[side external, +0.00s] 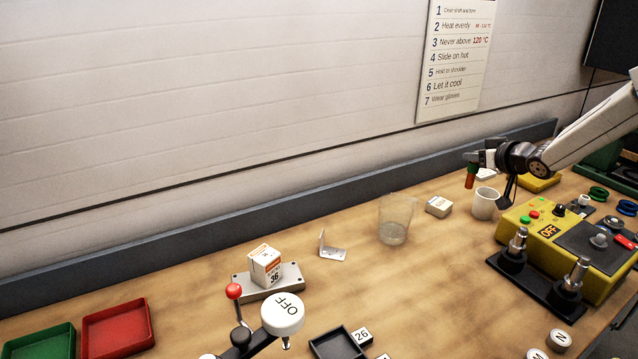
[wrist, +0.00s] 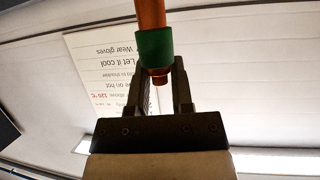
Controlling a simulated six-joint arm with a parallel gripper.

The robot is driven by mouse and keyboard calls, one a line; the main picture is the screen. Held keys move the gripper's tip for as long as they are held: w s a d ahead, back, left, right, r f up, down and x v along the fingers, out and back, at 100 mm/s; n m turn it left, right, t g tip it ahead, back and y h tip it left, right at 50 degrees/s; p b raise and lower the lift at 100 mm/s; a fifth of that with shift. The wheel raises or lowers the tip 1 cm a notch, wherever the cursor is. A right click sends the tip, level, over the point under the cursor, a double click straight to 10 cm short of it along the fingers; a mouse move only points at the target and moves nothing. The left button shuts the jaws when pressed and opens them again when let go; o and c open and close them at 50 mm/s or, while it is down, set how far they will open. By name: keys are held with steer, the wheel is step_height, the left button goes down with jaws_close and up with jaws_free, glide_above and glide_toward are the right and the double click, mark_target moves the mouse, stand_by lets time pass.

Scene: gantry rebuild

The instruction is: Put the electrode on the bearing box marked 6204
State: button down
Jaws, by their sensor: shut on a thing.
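My gripper (side external: 476,157) is at the right in the side view, raised above the bench behind the white mug. It is shut on the electrode (side external: 470,176), a copper-coloured rod with a green sleeve, which hangs roughly upright with its copper end down. In the wrist view the electrode (wrist: 153,45) sits between the fingertips of my gripper (wrist: 158,72), held at the green sleeve. A white and orange box (side external: 265,266) stands on a grey metal block. A smaller pale box (side external: 438,207) lies left of the mug. I cannot read 6204 on either box.
A white mug (side external: 484,204) and a clear glass (side external: 395,220) stand near the pale box. A yellow control unit (side external: 560,247) with black-based posts is at the right. Red (side external: 117,329) and green (side external: 40,343) trays are at lower left. Bare wood lies mid-bench.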

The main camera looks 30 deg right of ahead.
steer(key=shift+s+d+r+n+y, duration=0.15)
steer(key=shift+s+r+n+y, duration=0.2)
steer(key=shift+s+n+y, duration=0.15)
steer(key=shift+s+d+n+y, duration=0.1)
steer(key=shift+s+n+y, duration=0.2)
steer(key=shift+s+y, duration=0.2)
steer(key=shift+w, duration=0.2)
steer(key=w+d+f, duration=0.4)
steer(key=w+f, duration=0.5)
steer(key=w, duration=0.3)
steer(key=shift+w+d, duration=0.2)
steer(key=shift+d, duration=0.1)
steer(key=shift+f, duration=0.2)
steer(key=shift+w+d+f, duration=0.1)
steer(key=shift+w+f, duration=0.05)
steer(key=shift+f, duration=0.75)
steer(key=shift+w+f, duration=0.1)
steer(key=shift+f, duration=0.75)
